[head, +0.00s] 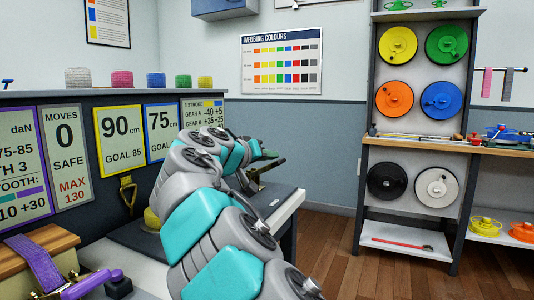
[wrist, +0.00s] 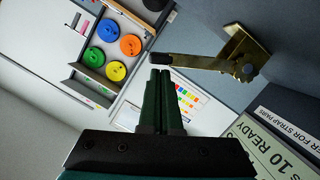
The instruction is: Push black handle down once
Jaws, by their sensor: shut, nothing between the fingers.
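The black handle (wrist: 176,60) is the dark grip at the end of a brass lever (wrist: 212,64) in the wrist view. The lever runs to a pivot on a brass bracket (wrist: 246,46). My gripper (wrist: 162,74) is dark green, shut and empty. Its fingertips show close to the handle's free end; I cannot tell whether they touch. In the head view my gripper (head: 268,155) is small and partly hidden by my arm, near the lever mechanism (head: 262,168) at the far end of the bench.
A board reads MOVES 0 (head: 68,135). A rack with coloured reels (head: 415,120) stands at right. The wooden floor is clear.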

